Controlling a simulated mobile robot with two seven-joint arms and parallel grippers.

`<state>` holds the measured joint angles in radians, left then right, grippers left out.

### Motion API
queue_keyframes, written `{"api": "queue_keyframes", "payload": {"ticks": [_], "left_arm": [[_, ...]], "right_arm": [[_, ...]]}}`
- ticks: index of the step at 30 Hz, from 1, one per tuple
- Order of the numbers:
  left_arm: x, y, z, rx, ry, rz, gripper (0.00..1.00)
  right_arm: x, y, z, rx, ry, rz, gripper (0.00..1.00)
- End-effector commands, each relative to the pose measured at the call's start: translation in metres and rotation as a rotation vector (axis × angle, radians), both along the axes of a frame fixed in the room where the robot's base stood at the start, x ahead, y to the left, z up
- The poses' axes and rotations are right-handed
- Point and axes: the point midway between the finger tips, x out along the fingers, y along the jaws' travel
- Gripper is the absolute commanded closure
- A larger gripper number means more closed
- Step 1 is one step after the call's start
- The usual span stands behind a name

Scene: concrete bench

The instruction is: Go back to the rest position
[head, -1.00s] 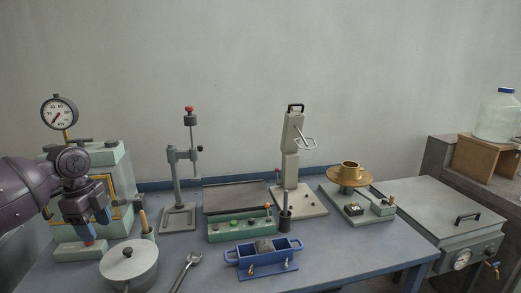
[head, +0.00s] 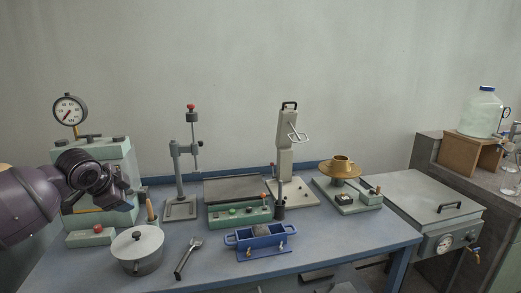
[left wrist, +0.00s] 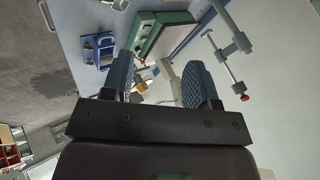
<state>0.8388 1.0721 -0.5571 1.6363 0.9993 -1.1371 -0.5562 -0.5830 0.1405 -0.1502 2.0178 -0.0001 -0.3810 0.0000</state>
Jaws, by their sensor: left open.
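My left arm enters the head view from the left, and its purple-grey gripper (head: 122,203) is in front of the green machine (head: 118,158) with the dial gauge (head: 69,110). The blue fingers are partly hidden there by the gripper body. In the left wrist view the two blue fingers (left wrist: 158,82) stand apart with nothing held between them. Below the gripper in the head view, a green box with a red button (head: 97,230) sits on the bench. My right gripper is in neither view.
A stand (head: 178,170), a lever press (head: 286,150) and a brass-topped device (head: 341,168) are behind. A lidded grey bath (head: 430,195) is at the right.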

Motion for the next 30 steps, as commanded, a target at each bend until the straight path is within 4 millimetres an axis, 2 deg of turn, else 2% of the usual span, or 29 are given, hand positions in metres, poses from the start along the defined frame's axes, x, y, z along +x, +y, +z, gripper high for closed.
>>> {"api": "queue_keyframes", "payload": {"ticks": [1,5,9,13,18,22,30], "left_arm": [[0.002,-0.016,-0.012,-0.043,-0.053,0.007,0.46],[0.000,-0.051,-0.038,-0.173,-0.197,0.031,0.46],[-0.019,-0.081,-0.071,-0.324,-0.306,0.054,0.46],[-0.044,-0.101,-0.101,-0.452,-0.375,0.083,0.46],[-0.086,-0.114,-0.139,-0.585,-0.433,0.142,0.46],[-0.122,-0.116,-0.167,-0.657,-0.458,0.203,0.46],[-0.205,-0.105,-0.228,-0.713,-0.458,0.373,0.46]], "right_arm": [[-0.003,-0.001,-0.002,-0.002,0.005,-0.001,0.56],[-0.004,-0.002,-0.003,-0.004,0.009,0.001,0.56],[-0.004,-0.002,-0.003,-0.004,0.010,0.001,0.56],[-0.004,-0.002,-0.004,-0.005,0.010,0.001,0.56],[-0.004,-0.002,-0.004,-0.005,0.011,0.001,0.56],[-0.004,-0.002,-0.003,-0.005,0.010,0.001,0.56],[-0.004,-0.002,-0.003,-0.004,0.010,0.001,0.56]]}}
